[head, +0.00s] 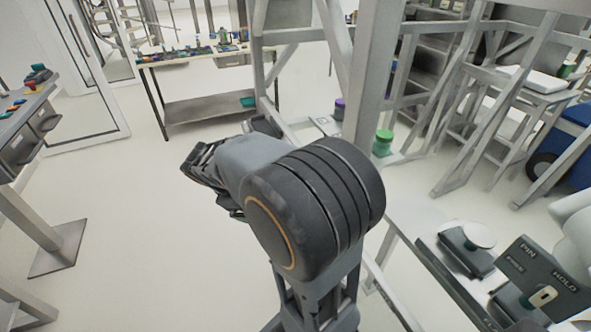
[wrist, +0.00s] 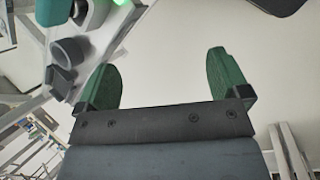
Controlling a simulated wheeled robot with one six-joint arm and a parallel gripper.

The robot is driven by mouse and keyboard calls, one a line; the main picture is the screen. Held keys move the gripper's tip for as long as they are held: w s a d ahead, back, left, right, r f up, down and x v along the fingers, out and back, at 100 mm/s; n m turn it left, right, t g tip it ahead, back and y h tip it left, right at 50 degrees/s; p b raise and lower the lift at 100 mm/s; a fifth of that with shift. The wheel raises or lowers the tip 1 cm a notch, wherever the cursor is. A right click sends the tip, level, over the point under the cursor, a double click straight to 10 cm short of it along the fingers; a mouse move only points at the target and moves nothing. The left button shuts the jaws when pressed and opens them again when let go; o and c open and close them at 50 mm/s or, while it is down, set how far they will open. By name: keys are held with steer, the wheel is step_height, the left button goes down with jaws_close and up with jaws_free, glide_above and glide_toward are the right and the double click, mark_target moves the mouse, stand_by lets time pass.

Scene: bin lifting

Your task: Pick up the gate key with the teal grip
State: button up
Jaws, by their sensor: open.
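I cannot make out a gate key with a teal grip for sure in either view. In the wrist view a teal piece (wrist: 30,32) is cut off at the top left corner, with its full shape out of frame. My gripper (wrist: 168,80) has its two green fingers wide apart with nothing between them but pale floor behind. In the head view my gripper (head: 200,165) points to the left and is mostly hidden by my own wrist. A small teal item (head: 248,101) lies on the lower shelf of the back table, too small to identify.
A green knob-like piece (head: 383,143) and a purple-topped piece (head: 340,108) stand by the grey frame (head: 372,75) right of my arm. The back table (head: 190,57) holds several small items. A panel marked PIN and HOLD (head: 540,280) is at lower right.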

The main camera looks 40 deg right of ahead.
steer(key=shift+o, duration=0.4)
steer(key=w+d+n+g+h+p, duration=0.3)
steer(key=w+d+n+h, duration=0.3)
steer(key=d, duration=0.6)
steer(key=shift+w+n+p, duration=0.35)
steer(key=shift+w+n, duration=0.15)
steer(key=shift+w, duration=0.55)
steer(key=shift+g+h, duration=0.3)
steer(key=shift+h, duration=0.2)
steer(key=x, duration=0.4)
steer(key=p+x, duration=0.1)
steer(key=x, duration=0.2)
steer(key=shift+w+d+f+p, duration=0.1)
steer(key=shift+d+f+p, duration=0.2)
steer(key=shift+d, duration=0.1)
steer(key=shift+p+x, duration=1.2)
steer(key=shift+x, duration=2.05)
steer(key=c, duration=0.9)
